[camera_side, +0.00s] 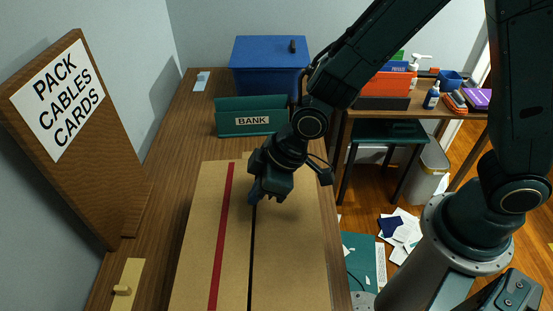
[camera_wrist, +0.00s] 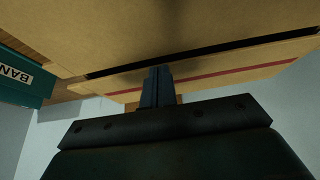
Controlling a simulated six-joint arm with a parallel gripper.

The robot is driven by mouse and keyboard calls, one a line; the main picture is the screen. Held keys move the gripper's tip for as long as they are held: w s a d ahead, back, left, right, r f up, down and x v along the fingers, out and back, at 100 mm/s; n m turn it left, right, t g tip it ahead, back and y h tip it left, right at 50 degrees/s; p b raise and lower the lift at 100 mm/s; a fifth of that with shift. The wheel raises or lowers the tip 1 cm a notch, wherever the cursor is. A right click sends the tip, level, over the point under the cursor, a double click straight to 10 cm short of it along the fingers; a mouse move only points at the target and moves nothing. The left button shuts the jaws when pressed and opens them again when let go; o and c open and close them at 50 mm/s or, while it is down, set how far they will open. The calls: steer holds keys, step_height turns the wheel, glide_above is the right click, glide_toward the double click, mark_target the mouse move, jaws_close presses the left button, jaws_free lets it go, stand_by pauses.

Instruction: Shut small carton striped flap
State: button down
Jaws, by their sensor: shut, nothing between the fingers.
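The carton's top fills the lower middle of the side view. Its striped flap (camera_side: 205,230) is tan cardboard with a lengthwise red stripe, on the left. A plain tan flap (camera_side: 288,250) lies on the right, with a narrow dark gap between them. Both flaps look about flat; a slight tilt cannot be told. My gripper (camera_side: 253,197) is shut and empty, fingertips down at the gap near the far end. In the wrist view the closed fingers (camera_wrist: 158,75) overlap the striped flap (camera_wrist: 215,73) beside the gap; whether they touch is unclear. The plain flap (camera_wrist: 150,30) is above them.
A green BANK box (camera_side: 250,118) stands just beyond the carton, with a blue lidded bin (camera_side: 268,65) behind it. A brown board (camera_side: 75,140) reading PACK CABLES CARDS stands at left. A strip of wooden table (camera_side: 165,190) is clear left of the carton.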

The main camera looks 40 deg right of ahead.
steer(key=shift+w+a, duration=0.1)
stand_by(0.3)
steer(key=shift+w+a+f, duration=0.25)
steer(key=shift+w+a, duration=0.15)
steer(key=shift+a, duration=0.05)
steer(key=shift+r, duration=0.1)
steer(key=shift+w+r, duration=0.1)
steer(key=shift+r, duration=1.6)
steer(key=shift+d+r, duration=0.1)
steer(key=shift+r, duration=0.1)
steer(key=s+d+f, duration=0.1)
steer(key=s+d, duration=0.1)
steer(key=s+d+f, duration=0.1)
steer(key=s+d, duration=0.1)
steer(key=s+d+f, duration=0.1)
steer(key=s+d, duration=0.1)
steer(key=shift+s+d, duration=0.25)
steer(key=shift+s, duration=0.15)
steer(key=shift+r, duration=0.1)
